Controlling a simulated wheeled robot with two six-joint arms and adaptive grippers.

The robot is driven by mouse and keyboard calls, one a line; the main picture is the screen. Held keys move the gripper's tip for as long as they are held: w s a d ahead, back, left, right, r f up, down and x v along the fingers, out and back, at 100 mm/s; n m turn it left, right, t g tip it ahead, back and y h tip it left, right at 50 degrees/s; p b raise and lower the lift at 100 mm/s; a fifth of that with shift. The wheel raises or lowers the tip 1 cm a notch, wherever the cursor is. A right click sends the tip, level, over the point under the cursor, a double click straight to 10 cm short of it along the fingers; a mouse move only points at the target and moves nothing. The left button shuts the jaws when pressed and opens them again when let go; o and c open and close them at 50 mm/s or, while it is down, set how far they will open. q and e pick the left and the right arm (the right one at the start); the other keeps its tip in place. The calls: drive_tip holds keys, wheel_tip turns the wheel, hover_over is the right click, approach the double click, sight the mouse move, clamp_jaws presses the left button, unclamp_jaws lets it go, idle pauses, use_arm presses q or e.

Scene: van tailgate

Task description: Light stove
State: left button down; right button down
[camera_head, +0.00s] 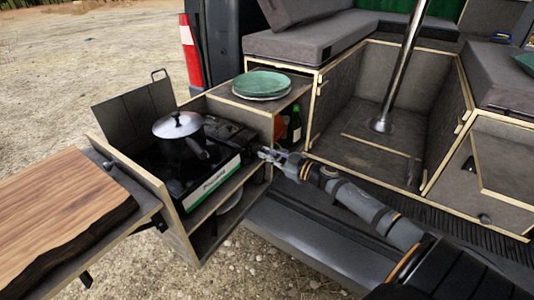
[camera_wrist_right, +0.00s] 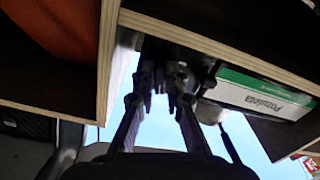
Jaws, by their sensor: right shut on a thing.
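The camping stove (camera_head: 212,184) stands on a pull-out shelf, with a white and green front panel. This panel also shows in the right wrist view (camera_wrist_right: 265,95). A lidded pot (camera_head: 180,128) sits on the stove. My right gripper (camera_head: 266,153) is at the right end of the stove's front. In the right wrist view its fingers (camera_wrist_right: 160,82) are close together, shut on a small dark part that looks like the stove knob, mostly hidden between them. My left gripper is not in view.
Green plates (camera_head: 262,84) lie on the cabinet beside the stove. A bottle (camera_head: 295,126) stands in the cabinet's opening. A wooden board (camera_head: 62,210) is at the left. A metal pole (camera_head: 404,62) rises in the van. Wooden shelf edges frame my right gripper closely.

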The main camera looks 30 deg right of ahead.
drive_tip(key=n, duration=0.7)
drive_tip(key=r+n, duration=0.1)
drive_tip(key=n, duration=1.2)
drive_tip(key=shift+d+r+n, duration=0.15)
drive_tip(key=shift+d+n, duration=0.1)
drive_tip(key=shift+n, duration=0.15)
drive_tip(key=c, duration=1.4)
unclamp_jaws()
drive_tip(key=shift+r, duration=0.1)
wheel_tip(320, 180, up, 10)
drive_tip(key=shift+w+f, duration=0.1)
